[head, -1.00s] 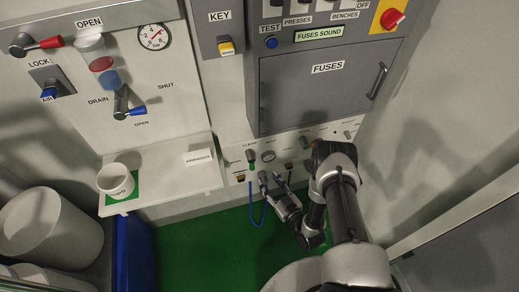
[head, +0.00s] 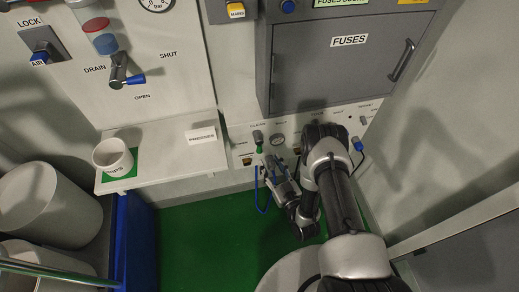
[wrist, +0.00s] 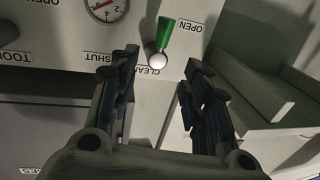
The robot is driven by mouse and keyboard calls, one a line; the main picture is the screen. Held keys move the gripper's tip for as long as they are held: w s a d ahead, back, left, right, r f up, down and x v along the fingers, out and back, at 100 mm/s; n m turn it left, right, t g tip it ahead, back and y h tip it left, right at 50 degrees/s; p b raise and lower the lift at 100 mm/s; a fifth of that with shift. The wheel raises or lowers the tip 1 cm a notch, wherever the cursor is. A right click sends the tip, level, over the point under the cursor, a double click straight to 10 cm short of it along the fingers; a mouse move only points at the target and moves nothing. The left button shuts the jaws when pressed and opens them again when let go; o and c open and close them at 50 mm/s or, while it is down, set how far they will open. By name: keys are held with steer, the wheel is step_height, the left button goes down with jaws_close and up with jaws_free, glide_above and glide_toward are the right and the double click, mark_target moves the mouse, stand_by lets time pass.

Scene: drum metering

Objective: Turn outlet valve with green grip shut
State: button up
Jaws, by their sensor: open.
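The outlet valve's green grip (head: 260,149) is on the low panel under the fuse box in the head view, hanging downward from its hub. In the wrist view, which sees the panel upside down, the green grip (wrist: 166,34) points up from a pale round hub, on the side of the OPEN label (wrist: 189,26). The SHUT label (wrist: 98,57) is to the left there. My gripper (wrist: 161,66) is open and empty; its two fingers stand left and right of the hub in the picture, apart from the grip. In the head view my gripper (head: 274,168) is just below and right of the valve.
A dial gauge (head: 278,140) sits beside the valve. A shelf (head: 165,165) with a white cup (head: 113,157) juts out to the left. The grey fuse box (head: 345,65) overhangs above. Green floor (head: 195,235) is clear below.

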mark_target(260, 145)
steer(key=b+x, duration=0.2)
steer(key=x, duration=0.8)
steer(key=shift+w+a+r, duration=0.1)
steer(key=shift+w+r, duration=0.05)
steer(key=c, duration=0.9)
